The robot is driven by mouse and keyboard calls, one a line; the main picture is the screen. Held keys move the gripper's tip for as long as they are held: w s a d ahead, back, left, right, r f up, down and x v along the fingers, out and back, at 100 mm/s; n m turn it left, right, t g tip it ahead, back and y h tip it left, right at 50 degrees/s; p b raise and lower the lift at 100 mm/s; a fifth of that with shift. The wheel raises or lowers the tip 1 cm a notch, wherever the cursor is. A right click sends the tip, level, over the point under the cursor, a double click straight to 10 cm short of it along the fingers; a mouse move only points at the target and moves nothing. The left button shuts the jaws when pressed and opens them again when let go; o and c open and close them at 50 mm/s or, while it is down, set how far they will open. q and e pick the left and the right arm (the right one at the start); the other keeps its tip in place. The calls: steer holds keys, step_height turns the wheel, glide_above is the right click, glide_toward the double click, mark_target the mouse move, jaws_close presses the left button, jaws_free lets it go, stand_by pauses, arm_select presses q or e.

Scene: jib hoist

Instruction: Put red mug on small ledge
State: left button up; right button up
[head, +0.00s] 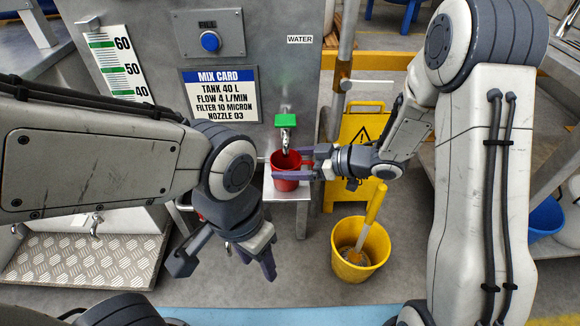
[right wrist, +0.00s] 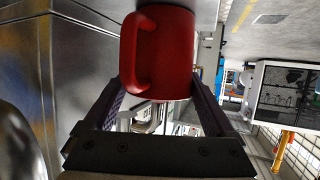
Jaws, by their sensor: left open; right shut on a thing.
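The red mug (head: 285,168) is upright under the tap (head: 285,136), at the small ledge (head: 291,191) on the front of the grey tank. Whether its base touches the ledge I cannot tell. My right gripper (head: 285,163) is shut on the mug from the right, its fingers on both sides. My left gripper (head: 225,266) is open and empty, low in front of the tank and apart from the mug.
A yellow bucket (head: 340,262) with a yellow-handled tool stands on the floor below my right arm. A yellow warning sign (head: 358,130) stands behind. The tank's front carries a mix card (head: 222,95) and a button (head: 210,41). A blue bucket (head: 545,218) is at the right.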

steer(key=shift+r, duration=0.1)
steer(key=shift+f, duration=0.2)
steer(key=o, duration=1.2)
steer(key=shift+r, duration=0.2)
steer(key=p+v, duration=0.5)
steer(key=v, duration=0.7)
